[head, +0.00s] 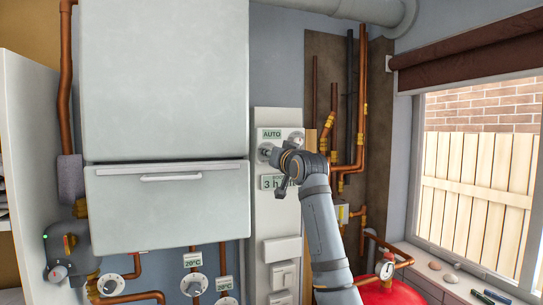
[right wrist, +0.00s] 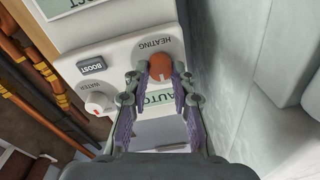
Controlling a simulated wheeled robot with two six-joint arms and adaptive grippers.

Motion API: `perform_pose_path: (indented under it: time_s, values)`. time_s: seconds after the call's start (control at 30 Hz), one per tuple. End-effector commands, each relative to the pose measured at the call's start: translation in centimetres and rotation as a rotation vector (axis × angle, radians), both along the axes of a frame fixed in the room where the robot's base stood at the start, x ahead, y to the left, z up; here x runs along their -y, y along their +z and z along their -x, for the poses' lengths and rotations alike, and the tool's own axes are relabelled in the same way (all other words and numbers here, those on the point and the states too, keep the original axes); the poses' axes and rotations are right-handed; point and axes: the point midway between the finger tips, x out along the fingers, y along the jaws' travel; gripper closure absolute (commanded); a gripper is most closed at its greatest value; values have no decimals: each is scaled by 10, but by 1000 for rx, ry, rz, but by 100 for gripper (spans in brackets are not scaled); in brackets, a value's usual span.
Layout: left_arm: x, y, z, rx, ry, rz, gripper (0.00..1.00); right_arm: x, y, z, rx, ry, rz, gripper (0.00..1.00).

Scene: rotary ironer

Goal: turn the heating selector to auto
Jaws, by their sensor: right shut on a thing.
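The heating selector (right wrist: 160,67) is an orange-brown round knob below the word HEATING on a white control box in the right wrist view. My right gripper (right wrist: 160,84) is shut on this knob, with one finger on each side of it. In the head view my right gripper (head: 270,154) is at the upper part of the white wall panel (head: 262,222) and largely covers the knob. A green AUTO display (head: 271,134) shows just above the gripper. The knob's pointer direction cannot be made out. My left gripper is not in view.
Beside the selector are a white water knob (right wrist: 98,103) and a dark BOOST button (right wrist: 92,67). A large grey cabinet (head: 165,85) stands left of the panel. Copper pipes (head: 361,90) run to its right. A red tank (head: 385,292) is at the lower right.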

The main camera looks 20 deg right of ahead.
Motion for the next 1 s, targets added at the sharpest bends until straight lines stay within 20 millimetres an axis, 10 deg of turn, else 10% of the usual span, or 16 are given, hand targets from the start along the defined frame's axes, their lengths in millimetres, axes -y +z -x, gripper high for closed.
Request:
perform_pose_path:
  time_s: [0.43, 0.47, 0.6, 1.0]
  values:
    - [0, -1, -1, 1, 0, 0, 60, -1, -7, -2, -15, 2, -9, 100]
    - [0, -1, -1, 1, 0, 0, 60, -1, -7, -2, -15, 2, -9, 73]
    - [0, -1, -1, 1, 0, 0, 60, -1, -5, -1, -11, 1, -8, 54]
    - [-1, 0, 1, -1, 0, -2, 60, 0, -2, 7, -3, 0, -8, 53]
